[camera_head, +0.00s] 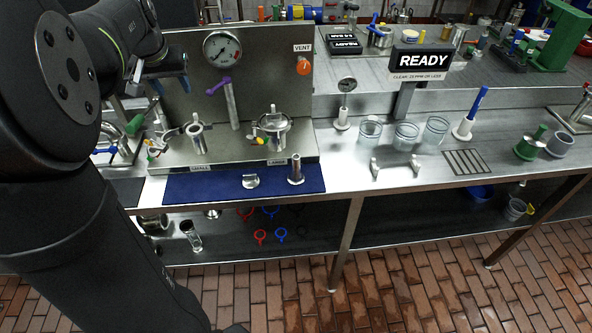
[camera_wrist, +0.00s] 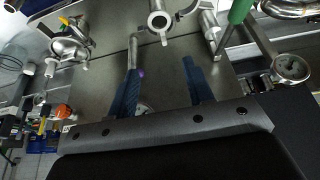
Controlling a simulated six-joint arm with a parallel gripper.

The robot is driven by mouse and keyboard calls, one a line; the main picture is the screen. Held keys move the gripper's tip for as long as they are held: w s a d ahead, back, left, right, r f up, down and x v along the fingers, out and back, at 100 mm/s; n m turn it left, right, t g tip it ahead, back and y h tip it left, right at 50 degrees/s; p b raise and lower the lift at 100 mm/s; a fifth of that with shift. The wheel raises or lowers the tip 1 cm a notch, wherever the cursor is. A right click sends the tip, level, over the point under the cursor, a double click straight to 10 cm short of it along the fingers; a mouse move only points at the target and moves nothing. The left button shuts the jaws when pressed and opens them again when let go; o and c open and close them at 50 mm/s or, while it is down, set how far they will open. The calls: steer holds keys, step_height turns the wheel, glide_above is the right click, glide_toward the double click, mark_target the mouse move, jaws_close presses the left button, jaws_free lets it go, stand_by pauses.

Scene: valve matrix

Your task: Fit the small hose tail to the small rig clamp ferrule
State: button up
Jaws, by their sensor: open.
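The small rig clamp ferrule (camera_head: 197,137) stands upright at the plate marked SMALL, with metal clamp parts spread beside it. In the wrist view its round open top (camera_wrist: 158,20) shows at the top middle. On the blue mat (camera_head: 215,186) a short flanged metal piece (camera_head: 250,181) lies low, and a metal hose tail (camera_head: 296,170) stands upright on a wider foot. I cannot tell which of them is the small hose tail. My gripper (camera_wrist: 160,68) is open, its two blue fingers apart with nothing seen between them. In the head view my arm hides much of the left.
The large clamp assembly (camera_head: 272,132) with a yellow handle stands right of the small one. Clear jars (camera_head: 406,136) stand further right. The mat's left part is clear.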

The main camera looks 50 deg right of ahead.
steer(key=s+d+f+n+g+h, duration=0.2)
steer(key=s+d+f+g, duration=0.15)
steer(key=s, duration=0.35)
steer(key=s+d+f+n+g+h, duration=0.1)
steer(key=s+d+f+n+g, duration=0.1)
steer(key=s+f, duration=0.35)
steer(key=n+g+h, duration=0.3)
steer(key=n+h, duration=0.1)
steer(key=n, duration=0.2)
glide_toward(299, 160)
step_height(299, 160, up, 4)
steer(key=s, duration=0.2)
steer(key=s+a+f+n+t+h, duration=0.2)
steer(key=a+f+n+t, duration=0.15)
steer(key=n, duration=0.65)
steer(key=s+a+f+n+t+h, duration=0.25)
steer(key=n+t, duration=0.25)
steer(key=n, duration=0.4)
steer(key=shift+y, duration=0.25)
steer(key=x, duration=1.1)
steer(key=f+x, duration=0.1)
steer(key=x, duration=0.5)
steer(key=shift+w+a, duration=0.15)
steer(key=shift+w, duration=0.2)
steer(key=shift+c, duration=0.5)
jaws_close()
